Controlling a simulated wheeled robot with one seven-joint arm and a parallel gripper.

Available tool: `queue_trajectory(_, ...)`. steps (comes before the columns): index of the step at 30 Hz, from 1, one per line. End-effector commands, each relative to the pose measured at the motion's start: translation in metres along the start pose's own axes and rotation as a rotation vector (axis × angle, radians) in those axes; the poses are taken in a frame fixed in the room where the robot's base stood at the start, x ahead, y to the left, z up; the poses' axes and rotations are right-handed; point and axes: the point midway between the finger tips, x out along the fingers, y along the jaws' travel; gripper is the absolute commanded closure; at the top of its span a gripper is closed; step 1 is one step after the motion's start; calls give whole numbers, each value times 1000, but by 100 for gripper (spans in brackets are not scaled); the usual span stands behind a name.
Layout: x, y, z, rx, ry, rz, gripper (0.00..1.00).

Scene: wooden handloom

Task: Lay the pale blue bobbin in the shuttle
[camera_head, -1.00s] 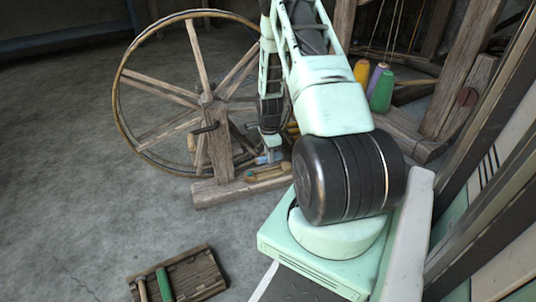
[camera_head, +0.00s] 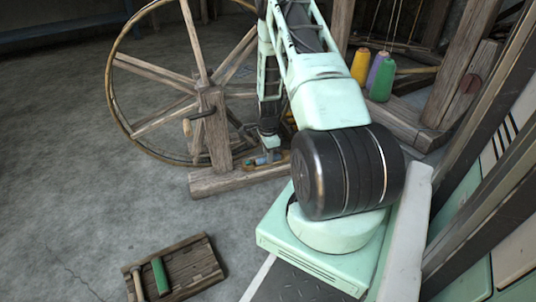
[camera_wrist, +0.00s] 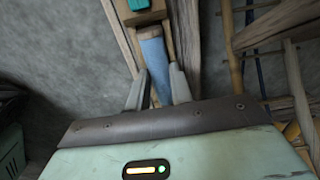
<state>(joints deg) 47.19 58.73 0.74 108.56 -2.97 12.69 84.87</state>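The pale blue bobbin (camera_wrist: 153,56) lies between the two fingers of my gripper (camera_wrist: 161,72) in the wrist view. The fingers sit close on both of its sides and look shut on it. Its far end meets a wooden block with a green spot, which appears to be part of the shuttle (camera_wrist: 146,17). In the head view the bobbin is a small blue spot (camera_head: 262,160) below my gripper, beside the shuttle's wood. My arm hides part of this spot. I cannot tell whether the bobbin rests fully in the shuttle.
A wooden spinning wheel (camera_head: 214,130) on a plank base stands beside my gripper. A wooden tray (camera_head: 191,273) with a green bobbin (camera_head: 160,276) lies on the floor. Yellow, purple and green cones (camera_head: 381,78) stand behind my arm, near loom beams.

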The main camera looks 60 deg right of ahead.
Motion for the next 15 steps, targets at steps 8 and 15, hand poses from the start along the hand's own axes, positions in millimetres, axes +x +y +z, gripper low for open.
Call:
queue_trajectory(8, 0, 0, 0, 0, 0, 0, 57)
queue_trajectory(15, -16, 0, 0, -1, 0, 0, 57)
